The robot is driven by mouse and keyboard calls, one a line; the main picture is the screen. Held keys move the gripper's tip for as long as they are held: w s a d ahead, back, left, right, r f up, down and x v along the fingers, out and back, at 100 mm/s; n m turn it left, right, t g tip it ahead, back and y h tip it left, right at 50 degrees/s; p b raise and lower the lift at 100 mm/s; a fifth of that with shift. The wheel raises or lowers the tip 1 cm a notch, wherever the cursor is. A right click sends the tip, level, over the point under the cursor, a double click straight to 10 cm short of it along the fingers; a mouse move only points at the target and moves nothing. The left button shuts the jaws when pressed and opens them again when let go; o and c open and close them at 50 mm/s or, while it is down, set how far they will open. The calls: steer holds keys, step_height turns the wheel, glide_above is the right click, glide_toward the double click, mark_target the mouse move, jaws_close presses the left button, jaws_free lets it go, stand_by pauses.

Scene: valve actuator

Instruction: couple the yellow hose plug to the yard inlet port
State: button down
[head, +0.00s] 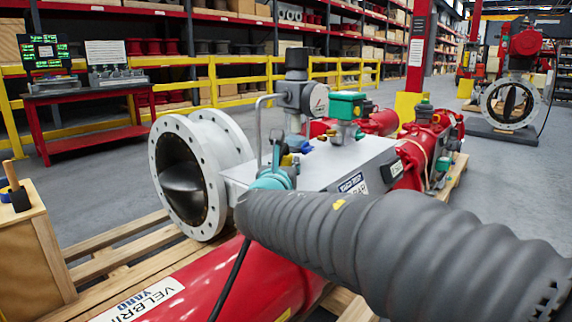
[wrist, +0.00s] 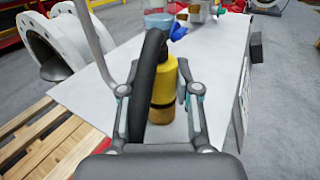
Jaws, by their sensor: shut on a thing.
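My gripper (wrist: 160,68) has its two fingers closed on either side of the yellow hose plug (wrist: 164,92) in the wrist view. The plug is a yellow cylinder with a dark band, seen above the pale top plate of the actuator. A thick black hose (wrist: 148,72) curves past its left side and hides part of it. A blue fitting (wrist: 178,31) shows just beyond the plug. In the head view my gripper (head: 274,178) is a teal shape beside the actuator (head: 330,165), mostly hidden by my grey sleeved arm. I cannot surely pick out the inlet port.
A grey bent pipe (head: 262,125) rises near the gripper. A large flanged valve (head: 190,175) is at left, above a wooden pallet (head: 115,262). Open floor lies behind.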

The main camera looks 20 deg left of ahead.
steer(key=shift+f, duration=0.2)
steer(key=c, duration=0.7)
jaws_free()
steer(key=shift+c, duration=0.2)
steer(key=s+d, duration=0.1)
steer(key=s, duration=1.1)
steer(key=shift+d, duration=0.25)
